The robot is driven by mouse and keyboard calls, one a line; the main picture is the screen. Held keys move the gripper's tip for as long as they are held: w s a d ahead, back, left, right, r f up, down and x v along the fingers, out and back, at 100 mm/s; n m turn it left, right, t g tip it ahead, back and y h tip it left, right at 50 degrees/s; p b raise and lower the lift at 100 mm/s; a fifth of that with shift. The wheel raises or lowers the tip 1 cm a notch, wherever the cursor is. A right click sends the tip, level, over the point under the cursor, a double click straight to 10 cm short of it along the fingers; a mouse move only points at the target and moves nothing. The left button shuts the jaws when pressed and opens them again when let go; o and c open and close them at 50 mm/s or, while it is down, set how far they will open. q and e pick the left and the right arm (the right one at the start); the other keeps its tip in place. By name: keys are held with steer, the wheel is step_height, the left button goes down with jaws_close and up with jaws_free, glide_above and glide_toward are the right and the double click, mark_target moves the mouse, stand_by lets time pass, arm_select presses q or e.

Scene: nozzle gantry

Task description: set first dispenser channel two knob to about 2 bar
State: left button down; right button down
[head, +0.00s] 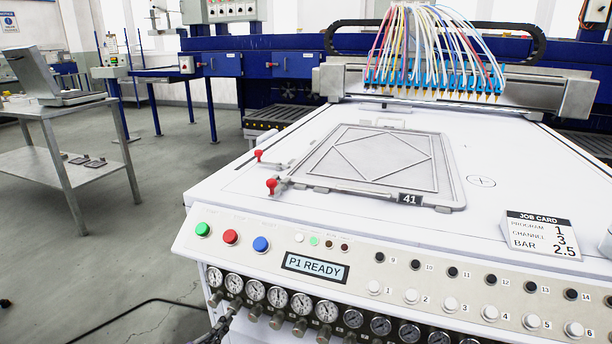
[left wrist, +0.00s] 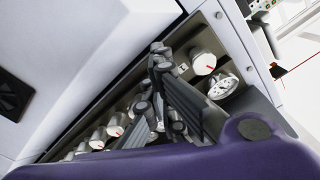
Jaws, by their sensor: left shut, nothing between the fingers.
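A row of round pressure gauges (head: 255,291) with dark knobs (head: 277,321) below them runs along the machine's front in the head view. In the left wrist view, white knobs with red marks line the panel; the end knob (left wrist: 205,63) is clear, with a gauge (left wrist: 222,87) beside it. My left gripper (left wrist: 160,58) is shut and empty, in front of the row just past that end knob. It hides much of the knob behind it, so I cannot tell whether they touch. In the head view only a small dark part of it shows (head: 224,324). My right gripper is not in view.
The display (head: 315,268) reads P1 READY. A job card (head: 537,234) reads program 1, channel 3, bar 2.5. Green, red and blue buttons (head: 231,237) sit above the gauges.

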arm_select(q)
steer(key=shift+w+d+r, duration=0.1)
steer(key=shift+w+d, duration=0.05)
steer(key=shift+d, duration=0.05)
